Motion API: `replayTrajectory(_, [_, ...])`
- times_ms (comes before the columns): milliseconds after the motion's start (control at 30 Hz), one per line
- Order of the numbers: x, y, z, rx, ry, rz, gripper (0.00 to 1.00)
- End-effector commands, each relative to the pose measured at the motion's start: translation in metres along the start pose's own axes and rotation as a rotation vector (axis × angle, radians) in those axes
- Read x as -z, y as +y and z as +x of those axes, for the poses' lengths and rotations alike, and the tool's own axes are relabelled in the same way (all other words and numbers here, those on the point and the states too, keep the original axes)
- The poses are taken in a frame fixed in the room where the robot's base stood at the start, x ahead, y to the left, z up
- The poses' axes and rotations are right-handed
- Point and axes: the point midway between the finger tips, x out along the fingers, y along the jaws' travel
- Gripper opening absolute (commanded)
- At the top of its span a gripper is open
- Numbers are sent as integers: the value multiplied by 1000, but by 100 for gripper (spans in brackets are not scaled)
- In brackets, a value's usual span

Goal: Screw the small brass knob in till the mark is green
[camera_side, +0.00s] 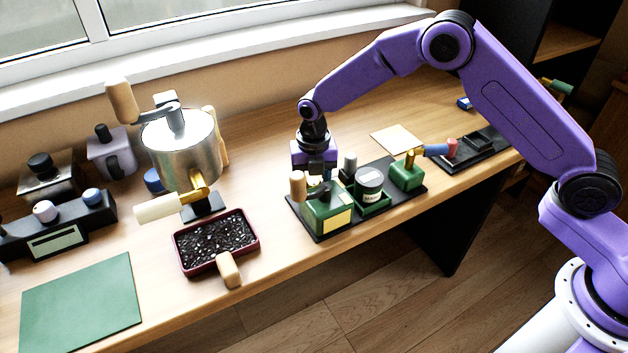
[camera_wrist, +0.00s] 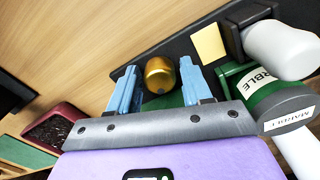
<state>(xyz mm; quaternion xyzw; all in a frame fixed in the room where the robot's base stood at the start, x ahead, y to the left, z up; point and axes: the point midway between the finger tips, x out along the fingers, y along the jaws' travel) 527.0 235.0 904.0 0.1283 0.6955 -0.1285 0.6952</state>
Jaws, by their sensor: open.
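The small brass knob (camera_wrist: 160,76) shows in the wrist view, rounded and shiny, between the two light blue fingers of my gripper (camera_wrist: 158,66). My gripper is open around it, with a gap at the left finger; the right finger is very close, and I cannot tell if it touches. In the side view my gripper (camera_side: 317,172) points down over the green box (camera_side: 322,215) on the black base, and the knob is hidden there. A small pale yellow square (camera_wrist: 208,45) lies beside the knob in the wrist view; I cannot tell whether it is the mark. No green mark is identifiable.
A green labelled jar (camera_side: 370,181) and a green block with a brass fitting (camera_side: 407,173) stand close right of my gripper. A wooden-handled knob (camera_side: 298,184) rises on its left. Further left are a metal pot (camera_side: 181,145) and a tray of dark beans (camera_side: 213,261).

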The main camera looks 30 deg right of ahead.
Motion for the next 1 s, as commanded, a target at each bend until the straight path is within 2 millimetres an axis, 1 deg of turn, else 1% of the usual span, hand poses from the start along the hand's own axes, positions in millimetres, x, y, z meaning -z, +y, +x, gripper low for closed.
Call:
replayTrajectory(133, [0, 0, 0, 0, 0, 0, 49])
replayTrajectory(167, [0, 0, 0, 0, 0, 0, 42])
replayTrajectory(200, [0, 0, 0, 0, 0, 0, 29])
replayTrajectory(300, [0, 0, 0, 0, 0, 0, 0])
replayTrajectory(467, [0, 0, 0, 0, 0, 31, 0])
replayTrajectory(800, [0, 0, 0, -1, -1, 402, 0])
replayTrajectory(900, [0, 0, 0, -1, -1, 483, 0])
replayTrajectory(1000, [0, 0, 0, -1, -1, 522, 0])
